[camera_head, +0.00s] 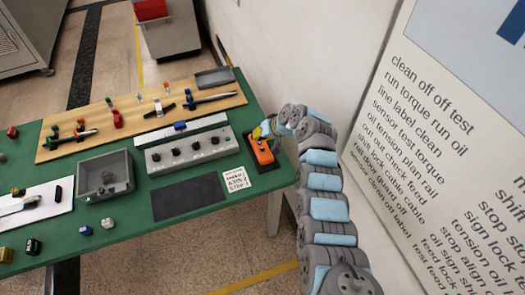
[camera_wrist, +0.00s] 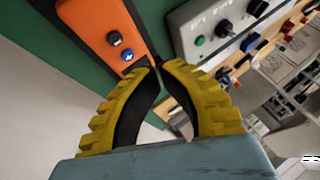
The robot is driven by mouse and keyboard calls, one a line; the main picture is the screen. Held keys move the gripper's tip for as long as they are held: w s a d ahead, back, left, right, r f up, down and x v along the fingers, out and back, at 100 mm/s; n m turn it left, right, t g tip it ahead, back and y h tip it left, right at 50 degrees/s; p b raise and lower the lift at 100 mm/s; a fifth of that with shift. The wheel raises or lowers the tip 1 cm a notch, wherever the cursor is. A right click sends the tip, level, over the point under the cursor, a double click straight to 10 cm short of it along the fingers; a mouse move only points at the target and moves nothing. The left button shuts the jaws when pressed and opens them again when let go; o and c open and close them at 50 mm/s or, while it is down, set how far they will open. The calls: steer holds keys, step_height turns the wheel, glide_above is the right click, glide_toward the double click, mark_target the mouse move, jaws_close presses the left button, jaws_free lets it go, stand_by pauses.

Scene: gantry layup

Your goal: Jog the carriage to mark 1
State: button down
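An orange control box (camera_head: 261,150) lies near the right end of the green table. In the wrist view the orange box (camera_wrist: 97,22) shows a dark button (camera_wrist: 113,38) and a blue button (camera_wrist: 127,55) with a white plus sign. My gripper (camera_wrist: 160,68) has yellow ribbed fingers with black inner faces; its tips come together, with nothing seen between them, just past the blue button. Contact with the box cannot be told. In the head view my gripper (camera_head: 266,128) is at the box's far end. No carriage mark is readable.
A grey panel with knobs (camera_head: 166,157) is left of the orange box; it also shows in the wrist view (camera_wrist: 185,17). A note card (camera_head: 236,182), dark mat (camera_head: 190,198), grey bin (camera_head: 91,193) and wooden board (camera_head: 70,151) lie on the table (camera_head: 145,207). A white wall stands right.

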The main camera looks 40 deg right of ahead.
mark_target(255, 147)
steer(key=shift+f+b, duration=1.15)
steer(key=shift+f, duration=0.8)
steer(key=shift+f, duration=0.15)
steer(key=shift+f+b, duration=0.25)
steer(key=shift+b, duration=0.2)
steer(key=shift+f+b, duration=0.35)
steer(key=shift+f, duration=0.05)
stand_by(0.4)
steer(key=shift+r, duration=0.15)
steer(key=shift+r+p, duration=0.45)
steer(key=shift+r, duration=0.35)
steer(key=shift+r+p, duration=1.3)
steer(key=shift+r, duration=1.1)
stand_by(1.3)
